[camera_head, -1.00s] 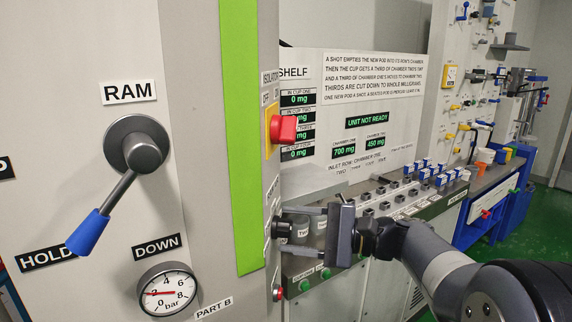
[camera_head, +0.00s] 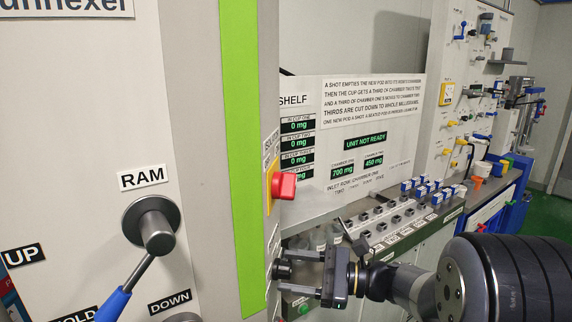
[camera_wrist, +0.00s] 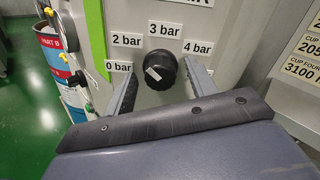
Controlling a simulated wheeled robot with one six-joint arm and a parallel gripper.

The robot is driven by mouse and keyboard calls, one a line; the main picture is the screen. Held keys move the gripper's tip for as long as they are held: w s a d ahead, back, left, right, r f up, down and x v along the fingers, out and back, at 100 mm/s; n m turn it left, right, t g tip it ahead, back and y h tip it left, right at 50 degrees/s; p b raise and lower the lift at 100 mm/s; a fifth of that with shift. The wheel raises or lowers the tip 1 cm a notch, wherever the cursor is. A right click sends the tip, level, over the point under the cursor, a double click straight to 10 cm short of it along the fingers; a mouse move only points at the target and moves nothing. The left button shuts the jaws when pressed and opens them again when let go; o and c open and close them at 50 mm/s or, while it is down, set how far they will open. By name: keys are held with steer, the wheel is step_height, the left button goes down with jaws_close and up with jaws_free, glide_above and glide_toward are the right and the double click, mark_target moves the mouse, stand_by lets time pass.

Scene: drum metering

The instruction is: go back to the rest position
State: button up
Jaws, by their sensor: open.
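My gripper (camera_head: 296,278) is at the lower middle of the head view, pointing left at the side of the grey cabinet (camera_head: 205,130). Its two fingers are apart. In the wrist view my gripper (camera_wrist: 158,85) has its fingers on either side of a black round knob (camera_wrist: 161,68), with visible space between each finger and the knob. The knob carries a light pointer mark and sits among labels for 0, 2, 3 and 4 bar. In the head view the knob (camera_head: 282,270) shows partly at the cabinet's side, near the fingertips.
A red isolator switch (camera_head: 284,185) juts out above my gripper. The blue-tipped RAM lever (camera_head: 112,304) stands out on the cabinet front. A bench with several small blocks (camera_head: 428,187) runs behind my arm.

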steer(key=m+p, duration=0.3)
steer(key=shift+r+p, duration=0.2)
steer(key=shift+p, duration=0.2)
steer(key=shift+f+m+p, duration=0.15)
steer(key=shift+m+p, duration=0.3)
steer(key=shift+m, duration=0.35)
